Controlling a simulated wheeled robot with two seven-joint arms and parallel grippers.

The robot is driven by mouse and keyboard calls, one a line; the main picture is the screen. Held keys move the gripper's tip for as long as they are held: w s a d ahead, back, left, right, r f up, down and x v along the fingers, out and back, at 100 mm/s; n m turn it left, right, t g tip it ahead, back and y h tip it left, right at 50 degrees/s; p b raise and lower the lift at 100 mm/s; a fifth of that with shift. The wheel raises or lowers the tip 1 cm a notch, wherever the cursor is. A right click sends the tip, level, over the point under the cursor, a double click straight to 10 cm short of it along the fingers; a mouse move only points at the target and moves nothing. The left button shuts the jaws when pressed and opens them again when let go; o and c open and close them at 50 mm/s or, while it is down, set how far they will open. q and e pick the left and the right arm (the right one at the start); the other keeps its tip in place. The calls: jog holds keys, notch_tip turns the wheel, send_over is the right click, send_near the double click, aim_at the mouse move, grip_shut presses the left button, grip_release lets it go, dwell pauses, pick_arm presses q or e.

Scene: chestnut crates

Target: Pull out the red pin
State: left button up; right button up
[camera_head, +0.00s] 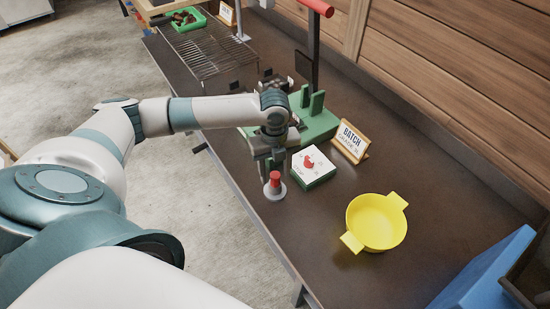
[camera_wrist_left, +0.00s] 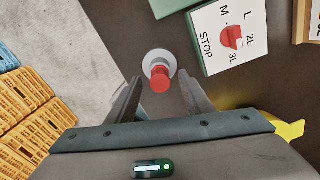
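The red pin (camera_head: 275,179) stands upright in a round grey base (camera_head: 272,193) near the counter's front edge. It also shows in the left wrist view (camera_wrist_left: 160,79), with its pale base (camera_wrist_left: 153,58) beyond it. My left gripper (camera_head: 276,164) is open above the pin and points down at it. In the left wrist view its two fingers are spread (camera_wrist_left: 161,92), one on either side of the pin's red top, with gaps on both sides. Nothing is held. My right gripper is not in view.
A white-topped green box with a red dial (camera_head: 311,166) stands just right of the pin. A yellow pot (camera_head: 376,222), a batch sign (camera_head: 350,142) and a green machine base (camera_head: 317,127) are nearby. A wire rack (camera_head: 208,55) lies farther back. Counter between pin and pot is clear.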

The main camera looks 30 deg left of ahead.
pick_arm(q)
jog(key=shift+r, duration=0.15)
jog(key=shift+r, duration=0.25)
notch_tip(320, 180, up, 17)
jog(key=b, duration=0.3)
jog(key=shift+w+a+f+b, duration=0.15)
jog(key=shift+a+b, duration=0.05)
jog(key=shift+b, duration=0.1)
jog(key=shift+f, duration=0.1)
dwell(0.8)
